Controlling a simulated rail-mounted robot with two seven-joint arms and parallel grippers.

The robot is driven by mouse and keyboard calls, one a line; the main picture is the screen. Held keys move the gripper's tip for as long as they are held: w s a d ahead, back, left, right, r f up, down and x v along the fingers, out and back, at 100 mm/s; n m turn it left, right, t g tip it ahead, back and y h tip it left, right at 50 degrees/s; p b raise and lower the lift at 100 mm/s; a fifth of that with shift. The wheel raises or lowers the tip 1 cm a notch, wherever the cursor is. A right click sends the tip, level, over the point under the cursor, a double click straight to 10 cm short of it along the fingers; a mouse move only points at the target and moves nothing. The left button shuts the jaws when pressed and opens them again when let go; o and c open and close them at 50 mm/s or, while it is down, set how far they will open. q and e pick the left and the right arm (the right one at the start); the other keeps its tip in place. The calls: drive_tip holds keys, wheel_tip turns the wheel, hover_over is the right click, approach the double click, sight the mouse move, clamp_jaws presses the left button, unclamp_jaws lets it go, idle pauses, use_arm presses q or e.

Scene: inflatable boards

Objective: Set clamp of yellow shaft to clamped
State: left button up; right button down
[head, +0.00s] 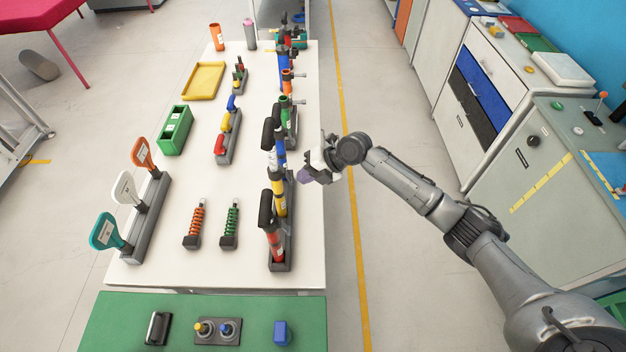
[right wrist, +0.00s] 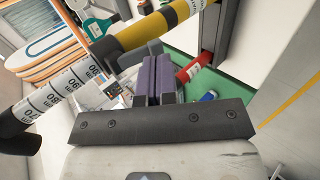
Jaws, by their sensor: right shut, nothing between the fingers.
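The yellow shaft (head: 280,199) stands in a dark holder (head: 282,245) at the table's right edge, between a red shaft (head: 273,243) and a blue shaft (head: 281,150). In the right wrist view the yellow shaft (right wrist: 148,32) crosses the upper left, with black bands and a white scaled section (right wrist: 62,92). My right gripper (head: 308,177) is just right of the shaft in the head view. Its purple fingers (right wrist: 158,78) are shut and empty, with their tips close below the shaft; contact cannot be told. The clamp's setting cannot be made out. My left gripper is out of view.
Orange and green spring pieces (head: 230,224) stand on the white table (head: 160,262) left of the holder. Paddle-like levers (head: 125,190) stand at its left edge. The floor right of the table is clear up to the grey cabinets (head: 520,150).

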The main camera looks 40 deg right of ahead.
drive_tip(key=shift+w+r, duration=0.1)
drive_tip(key=shift+r, duration=0.75)
drive_tip(key=shift+d, duration=0.1)
drive_tip(key=s+d+r+b, duration=0.1)
drive_tip(key=s+d+r, duration=0.3)
drive_tip(key=s+d, duration=0.3)
drive_tip(key=shift+s+d+r+b, duration=0.35)
drive_tip(key=shift+d+r+b, duration=0.05)
drive_tip(key=shift+d, duration=1.45)
